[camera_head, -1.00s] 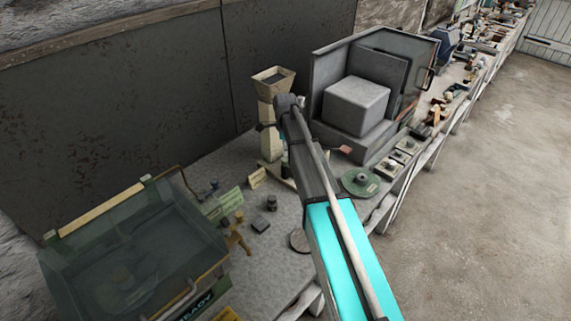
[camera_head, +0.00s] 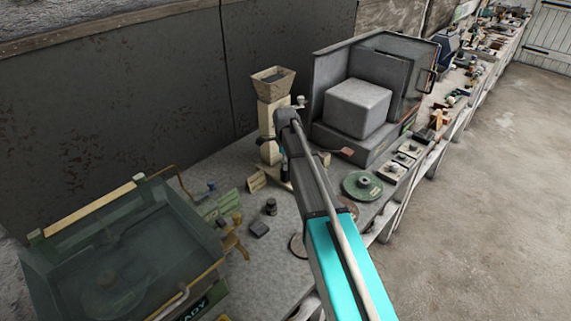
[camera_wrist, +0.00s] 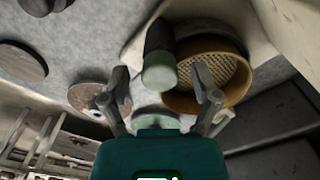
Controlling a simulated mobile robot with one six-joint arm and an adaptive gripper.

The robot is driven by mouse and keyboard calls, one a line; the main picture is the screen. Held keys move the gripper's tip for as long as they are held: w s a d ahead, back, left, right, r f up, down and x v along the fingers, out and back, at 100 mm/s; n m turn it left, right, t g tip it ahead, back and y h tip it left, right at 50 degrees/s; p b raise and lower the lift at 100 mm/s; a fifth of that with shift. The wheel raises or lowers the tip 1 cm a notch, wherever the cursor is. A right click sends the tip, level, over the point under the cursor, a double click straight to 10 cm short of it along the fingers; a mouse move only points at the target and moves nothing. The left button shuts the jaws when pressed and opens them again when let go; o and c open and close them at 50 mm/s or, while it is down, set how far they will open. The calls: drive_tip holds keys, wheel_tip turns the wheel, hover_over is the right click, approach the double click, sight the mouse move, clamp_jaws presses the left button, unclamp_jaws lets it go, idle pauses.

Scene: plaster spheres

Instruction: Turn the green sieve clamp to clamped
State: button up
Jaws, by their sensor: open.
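A brass-rimmed sieve (camera_wrist: 222,75) with a mesh floor shows at upper right of the wrist view, by the cream stand. Beside it on the left is a dark upright piece with a pale green end (camera_wrist: 159,76), which looks like the green sieve clamp; whether it is clamped I cannot tell. My gripper (camera_wrist: 160,88) is open, one finger to the left of the green end and the other over the sieve's near rim. I see no contact with the green end. In the head view my arm hides the gripper and clamp; the cream hopper machine (camera_head: 271,115) stands behind it.
A glass-lidded case (camera_head: 120,260) stands at the left and a grey open-fronted cabinet (camera_head: 330,140) at the right. A green disc (camera_head: 362,185) lies near the bench's front edge. A small dark jar (camera_head: 270,207) and block stand left of my arm.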

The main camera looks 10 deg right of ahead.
clamp_jaws()
idle(0.5)
drive_tip(key=shift+n, duration=0.4)
drive_tip(key=n, duration=1.7)
idle(0.3)
